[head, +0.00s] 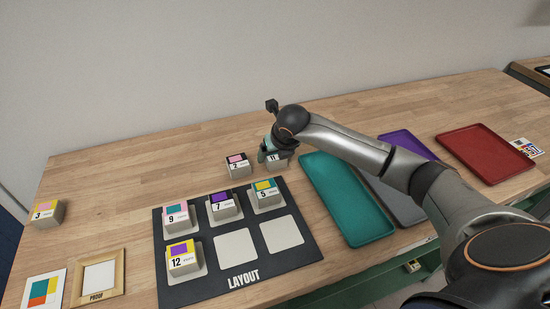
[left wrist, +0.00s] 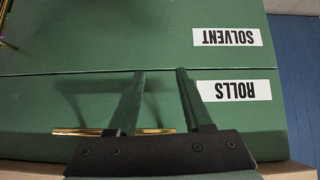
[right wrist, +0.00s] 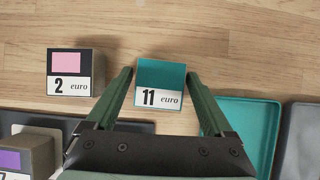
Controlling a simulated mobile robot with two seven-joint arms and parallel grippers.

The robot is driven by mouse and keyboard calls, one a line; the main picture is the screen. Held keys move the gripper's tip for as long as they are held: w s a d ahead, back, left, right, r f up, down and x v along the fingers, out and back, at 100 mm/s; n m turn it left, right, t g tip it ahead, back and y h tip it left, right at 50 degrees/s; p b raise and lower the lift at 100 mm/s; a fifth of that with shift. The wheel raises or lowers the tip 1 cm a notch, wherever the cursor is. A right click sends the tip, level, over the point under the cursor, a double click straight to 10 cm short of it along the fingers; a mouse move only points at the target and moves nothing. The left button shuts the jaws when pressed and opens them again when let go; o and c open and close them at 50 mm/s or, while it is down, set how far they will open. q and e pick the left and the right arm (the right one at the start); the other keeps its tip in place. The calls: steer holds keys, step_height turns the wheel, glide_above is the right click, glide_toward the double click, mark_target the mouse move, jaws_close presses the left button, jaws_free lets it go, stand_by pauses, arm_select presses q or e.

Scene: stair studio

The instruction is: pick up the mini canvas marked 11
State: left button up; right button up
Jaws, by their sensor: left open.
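The mini canvas marked 11 (right wrist: 161,86) is a small block with a teal top and a white band reading "11 euro". In the right wrist view it sits between the two fingers of my right gripper (right wrist: 165,98), which are apart with a gap on each side. In the head view my right gripper (head: 265,152) is over the canvas (head: 277,159) and partly hides it. My left gripper (left wrist: 158,98) is open and empty, in front of green drawers labelled "SOLVENT" and "ROLLS".
The canvas marked 2 (head: 238,166) stands close on the left. The dark LAYOUT board (head: 290,263) holds several canvases in front. A teal tray (head: 345,200) lies to the right, with grey, purple and red trays beyond. Bare wood lies behind.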

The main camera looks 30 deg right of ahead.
steer(key=c, duration=1)
steer(key=shift+c, duration=0.3)
steer(key=shift+r, duration=0.2)
